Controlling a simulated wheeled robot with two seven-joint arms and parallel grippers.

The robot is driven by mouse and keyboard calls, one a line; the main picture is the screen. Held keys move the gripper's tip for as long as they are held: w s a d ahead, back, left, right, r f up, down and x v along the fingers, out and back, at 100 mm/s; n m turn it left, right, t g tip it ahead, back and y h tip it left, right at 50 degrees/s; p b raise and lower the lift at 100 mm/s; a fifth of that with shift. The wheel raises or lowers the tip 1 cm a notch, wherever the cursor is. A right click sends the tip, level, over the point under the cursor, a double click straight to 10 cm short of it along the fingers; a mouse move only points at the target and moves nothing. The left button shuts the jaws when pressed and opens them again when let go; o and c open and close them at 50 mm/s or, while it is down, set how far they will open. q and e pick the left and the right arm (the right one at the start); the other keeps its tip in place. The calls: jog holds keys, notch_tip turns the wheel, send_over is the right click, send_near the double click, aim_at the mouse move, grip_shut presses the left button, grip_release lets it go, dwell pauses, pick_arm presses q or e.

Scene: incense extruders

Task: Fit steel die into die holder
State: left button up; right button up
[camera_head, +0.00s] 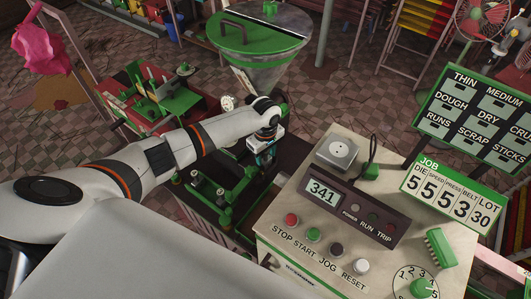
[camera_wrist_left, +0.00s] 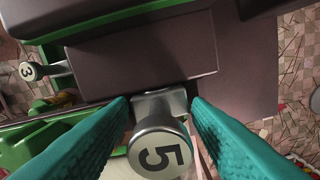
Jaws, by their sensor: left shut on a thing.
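My left gripper (camera_wrist_left: 160,112) is shut on a steel die (camera_wrist_left: 158,152), a grey cylinder marked 5 on its end, between two teal fingers. A squarish grey part of it shows beyond the cylinder, close to a dark brown block (camera_wrist_left: 140,60); I cannot tell whether they touch. In the head view, my left gripper (camera_head: 264,156) is over the dark and green extruder (camera_head: 228,205), below the hopper. The die is hidden there by the gripper. I cannot make out the die holder clearly. My right gripper is not in view.
The green hopper (camera_head: 258,38) rises behind the gripper. The control console (camera_head: 325,215), reading 341, stands close on the right. A job board (camera_head: 450,195) shows DIE 5.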

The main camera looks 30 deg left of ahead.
pick_arm(q)
jog(key=shift+s+f, duration=0.1)
jog(key=o, duration=1.5)
jog(key=shift+f, duration=0.15)
jog(key=shift+c, duration=0.2)
jog(key=shift+f, duration=0.1)
jog(key=shift+s+f, duration=0.1)
jog(key=shift+s, duration=0.05)
jog(key=r, duration=0.4)
jog(key=r+b, duration=0.1)
jog(key=r, duration=0.3)
jog(key=w+r+b, duration=0.1)
jog(key=r, duration=0.3)
jog(key=shift+d+r, duration=0.1)
jog(key=shift+r, duration=0.2)
jog(key=shift+s+r, duration=0.1)
jog(key=shift+r, duration=0.05)
